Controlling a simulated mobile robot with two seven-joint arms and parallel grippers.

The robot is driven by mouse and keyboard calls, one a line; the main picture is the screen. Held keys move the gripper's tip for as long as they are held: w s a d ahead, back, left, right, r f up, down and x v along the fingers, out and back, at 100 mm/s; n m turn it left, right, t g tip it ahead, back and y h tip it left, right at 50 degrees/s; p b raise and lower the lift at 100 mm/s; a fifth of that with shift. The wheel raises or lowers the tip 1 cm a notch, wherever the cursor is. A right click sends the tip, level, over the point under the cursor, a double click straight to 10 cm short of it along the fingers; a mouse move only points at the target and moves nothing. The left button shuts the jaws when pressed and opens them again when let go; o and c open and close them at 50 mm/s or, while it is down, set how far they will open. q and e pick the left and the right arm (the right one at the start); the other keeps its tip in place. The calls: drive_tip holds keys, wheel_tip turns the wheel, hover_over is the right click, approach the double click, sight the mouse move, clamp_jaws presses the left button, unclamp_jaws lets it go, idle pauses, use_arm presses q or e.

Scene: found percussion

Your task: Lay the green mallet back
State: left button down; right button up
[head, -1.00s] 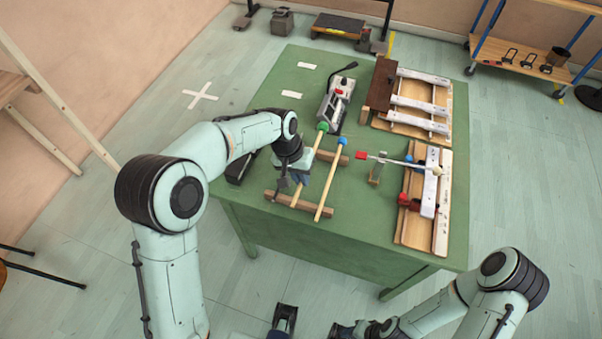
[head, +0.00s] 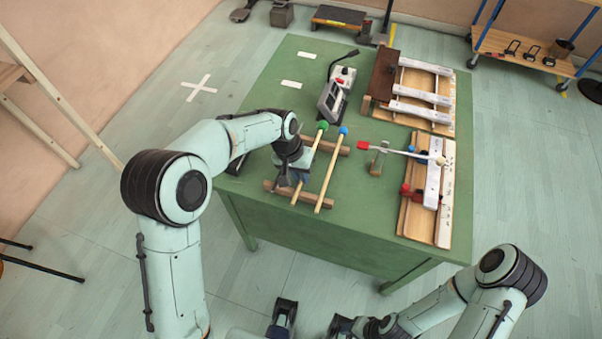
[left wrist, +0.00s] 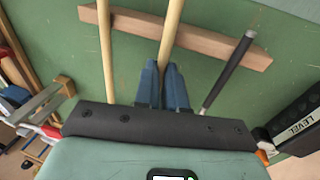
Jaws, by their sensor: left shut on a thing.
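The green mallet has a green ball head (head: 322,125) and a pale wooden handle, which also shows in the left wrist view (left wrist: 171,35). My left gripper (left wrist: 164,80) is shut on this handle. The handle lies across two wooden bars, the near one (head: 271,186) and the far one (head: 341,149); I cannot tell whether it touches them. The blue-headed mallet (head: 331,167) lies beside it, to the right in the head view, roughly parallel. My right gripper (head: 342,326) is low in the head view, away from the table, its fingers unclear.
The green table (head: 290,90) carries a grey device (head: 333,101), a small stand with a red-tipped beater (head: 400,152), and two wooden frames with metal bars (head: 421,92) at right. In the left wrist view, a dark rod (left wrist: 228,75) and black LEVEL box (left wrist: 298,125) are close right.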

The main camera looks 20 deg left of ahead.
use_arm(q)
drive_tip(key=shift+f, duration=0.15)
drive_tip(key=c, duration=1.1)
unclamp_jaws()
drive_tip(key=p+v, duration=0.1)
drive_tip(key=v, duration=1.2)
drive_tip(key=shift+s, duration=0.15)
